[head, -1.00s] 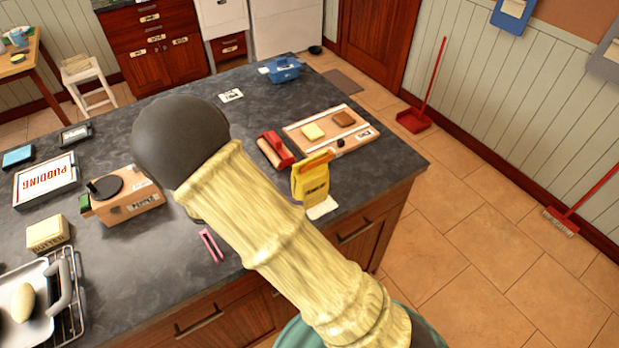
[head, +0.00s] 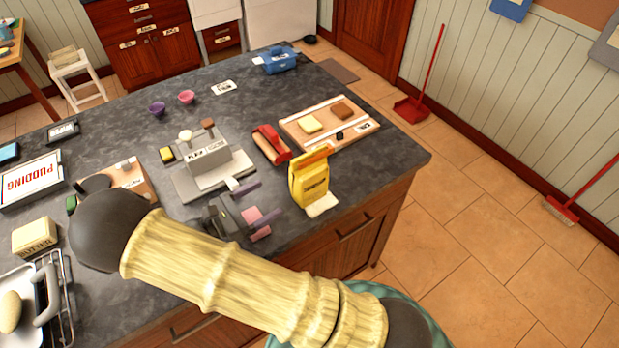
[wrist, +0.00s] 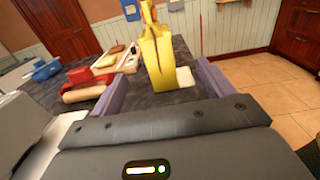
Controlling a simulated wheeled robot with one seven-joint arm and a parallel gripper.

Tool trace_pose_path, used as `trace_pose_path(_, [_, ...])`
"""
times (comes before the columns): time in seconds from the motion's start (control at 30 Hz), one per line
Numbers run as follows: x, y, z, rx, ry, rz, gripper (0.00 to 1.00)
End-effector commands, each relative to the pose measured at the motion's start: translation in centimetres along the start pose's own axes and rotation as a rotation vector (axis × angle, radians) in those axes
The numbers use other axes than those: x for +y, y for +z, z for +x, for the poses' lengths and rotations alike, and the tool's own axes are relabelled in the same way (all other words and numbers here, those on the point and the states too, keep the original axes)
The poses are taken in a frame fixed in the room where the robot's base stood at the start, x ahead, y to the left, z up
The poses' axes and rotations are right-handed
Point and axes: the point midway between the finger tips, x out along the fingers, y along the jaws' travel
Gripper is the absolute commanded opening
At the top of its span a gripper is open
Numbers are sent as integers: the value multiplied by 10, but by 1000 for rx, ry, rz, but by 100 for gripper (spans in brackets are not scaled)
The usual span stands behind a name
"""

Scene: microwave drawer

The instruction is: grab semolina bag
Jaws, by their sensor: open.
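The semolina bag (head: 311,184) is an upright yellow bag with an orange top and dark print. It stands on the counter near its right front edge. My gripper (head: 270,198) is open just left of the bag in the head view, its purple fingers pointing toward it with a small gap. Nothing is held.
A white cloth-like piece (head: 322,205) lies at the bag's foot. A red-and-tan roll-shaped item (head: 270,146) and a board with food (head: 300,112) lie behind it. A grey machine (head: 208,160) stands left of my gripper. The counter's edge is close on the right.

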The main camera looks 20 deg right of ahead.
Motion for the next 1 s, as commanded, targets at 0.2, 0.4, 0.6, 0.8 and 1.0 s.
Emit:
trace_pose_path(0.2, [0, 3, 38, -1, 3, -1, 80])
trace_pose_path(0.4, [0, 3, 72, -1, 2, -2, 80])
trace_pose_path(0.6, [0, 1, 91, 1, 4, -1, 80])
trace_pose_path(0.8, [0, 0, 91, 2, 4, 0, 80])
trace_pose_path(1.0, [1, 3, 99, 0, 0, 1, 80])
